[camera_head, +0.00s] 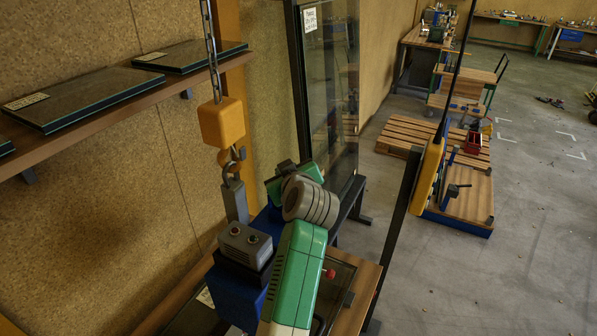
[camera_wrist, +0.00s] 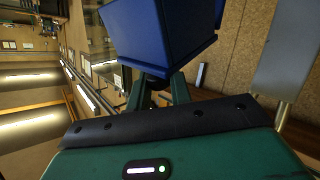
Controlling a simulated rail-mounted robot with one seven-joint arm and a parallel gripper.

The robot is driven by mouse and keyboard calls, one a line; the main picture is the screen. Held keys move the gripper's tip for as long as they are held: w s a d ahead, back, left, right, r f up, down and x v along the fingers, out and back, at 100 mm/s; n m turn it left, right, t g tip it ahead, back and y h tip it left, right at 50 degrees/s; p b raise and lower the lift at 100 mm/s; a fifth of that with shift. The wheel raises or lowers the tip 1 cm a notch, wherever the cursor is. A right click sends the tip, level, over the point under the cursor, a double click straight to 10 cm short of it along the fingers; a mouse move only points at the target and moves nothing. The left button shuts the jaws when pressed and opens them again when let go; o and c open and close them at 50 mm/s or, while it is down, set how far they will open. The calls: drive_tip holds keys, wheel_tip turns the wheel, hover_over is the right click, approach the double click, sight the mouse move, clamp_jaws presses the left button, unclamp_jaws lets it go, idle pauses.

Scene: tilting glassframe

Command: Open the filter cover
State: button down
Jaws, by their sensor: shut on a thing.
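The held part is mostly hidden by the box and the hand. The fingertips are hidden in the head view.
An orange hoist block (camera_head: 221,123) hangs on a chain just left of my arm. A wall shelf (camera_head: 110,108) with framed panels is at the left. A tall glass pane (camera_head: 328,85) stands behind.

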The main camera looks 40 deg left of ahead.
drive_tip(key=shift+s+a+r+n+h+p, duration=0.15)
drive_tip(key=shift+a+r+n+h+p, duration=0.45)
drive_tip(key=shift+a+n+h+p, duration=0.45)
drive_tip(key=shift+s+a+n+h+p, duration=0.15)
drive_tip(key=shift+a+n+h+p, duration=0.15)
drive_tip(key=shift+h+p, duration=0.45)
drive_tip(key=shift+a+f, duration=0.1)
drive_tip(key=c, duration=1.3)
unclamp_jaws()
drive_tip(key=b+v, duration=0.1)
drive_tip(key=v, duration=0.7)
drive_tip(key=shift+a+b, duration=0.15)
drive_tip(key=shift+b, duration=0.2)
